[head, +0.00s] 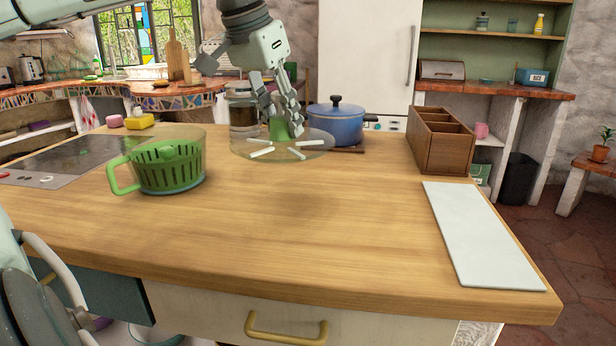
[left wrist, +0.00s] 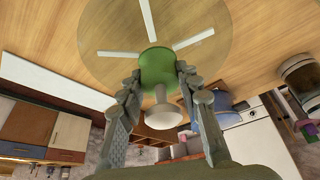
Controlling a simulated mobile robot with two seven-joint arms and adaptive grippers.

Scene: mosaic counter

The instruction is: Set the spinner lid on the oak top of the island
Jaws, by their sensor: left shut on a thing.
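The spinner lid (head: 246,143) is a clear round disc with white bars and a green knob. My left gripper (head: 285,122) is shut on the green knob, and the lid hangs roughly level over the oak top (head: 285,230). The left wrist view shows the green knob (left wrist: 157,70) between the fingers of my left gripper (left wrist: 157,88), with the clear disc (left wrist: 105,62) over oak. A faint shadow lies on the oak below the lid; I cannot tell the gap exactly. The green spinner bowl and basket (head: 170,172) stand to the left. My right gripper is not in view.
A blue pot (head: 338,126) and a glass jar (head: 242,116) stand behind the lid. A wooden divided box (head: 440,145) and a white board (head: 480,235) are at the right. A hob (head: 65,158) is at the left. The oak front and middle are clear.

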